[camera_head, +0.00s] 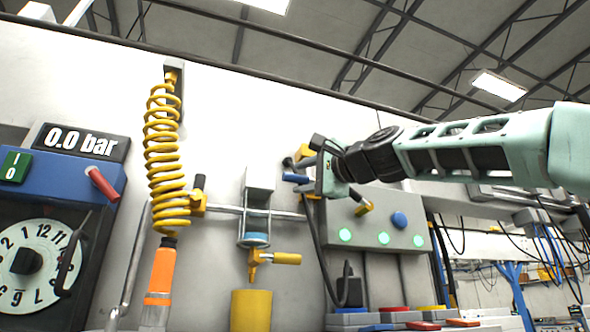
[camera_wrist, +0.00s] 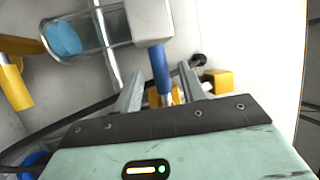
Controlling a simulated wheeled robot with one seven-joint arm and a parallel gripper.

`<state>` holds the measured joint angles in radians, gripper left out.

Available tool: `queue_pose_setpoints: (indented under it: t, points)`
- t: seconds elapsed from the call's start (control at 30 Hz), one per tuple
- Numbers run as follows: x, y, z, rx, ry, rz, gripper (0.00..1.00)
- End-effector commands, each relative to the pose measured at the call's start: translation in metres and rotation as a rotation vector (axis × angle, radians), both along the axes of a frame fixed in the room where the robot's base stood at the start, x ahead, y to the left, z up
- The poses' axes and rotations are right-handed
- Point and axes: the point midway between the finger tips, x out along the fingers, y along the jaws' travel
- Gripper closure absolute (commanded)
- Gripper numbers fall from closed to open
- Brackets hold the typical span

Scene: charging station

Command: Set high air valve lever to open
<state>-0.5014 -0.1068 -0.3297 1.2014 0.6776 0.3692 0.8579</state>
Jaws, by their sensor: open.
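A blue lever (camera_head: 294,178) with yellow fittings (camera_head: 304,153) is on the wall in the head view, close to my gripper (camera_head: 309,176). I take it to be the high air valve lever, though no label shows. In the wrist view the blue lever (camera_wrist: 159,70) stands between the two grey fingers of my gripper (camera_wrist: 162,72). The fingers are apart, one on each side of it; I cannot tell if either touches. Yellow parts (camera_wrist: 217,82) show behind and beside the fingers. The lever's lower end is partly hidden.
A clear cup filter (camera_head: 254,205) hangs left of my gripper, above a yellow handle (camera_head: 287,258). A yellow coiled hose (camera_head: 164,150) hangs farther left, beside a gauge panel (camera_head: 60,170) reading 0.0 bar. A grey box with green lights (camera_head: 376,222) is below my gripper.

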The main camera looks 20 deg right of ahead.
Motion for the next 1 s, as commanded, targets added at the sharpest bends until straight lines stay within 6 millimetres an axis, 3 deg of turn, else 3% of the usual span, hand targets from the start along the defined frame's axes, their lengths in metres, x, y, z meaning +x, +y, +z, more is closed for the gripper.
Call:
queue_pose_setpoints:
  t: [0.2,0.57,0.6,0.73,1.0]
  points:
    - [0.024,0.010,0.006,0.000,0.000,0.001,0.59]
    - [0.029,0.012,0.006,-0.001,0.000,0.000,0.59]
    - [0.029,0.012,0.006,-0.001,0.000,0.000,0.62]
    - [0.029,0.012,0.006,0.000,0.000,0.000,0.98]
    - [0.029,0.010,0.005,-0.009,0.000,-0.001,1.00]
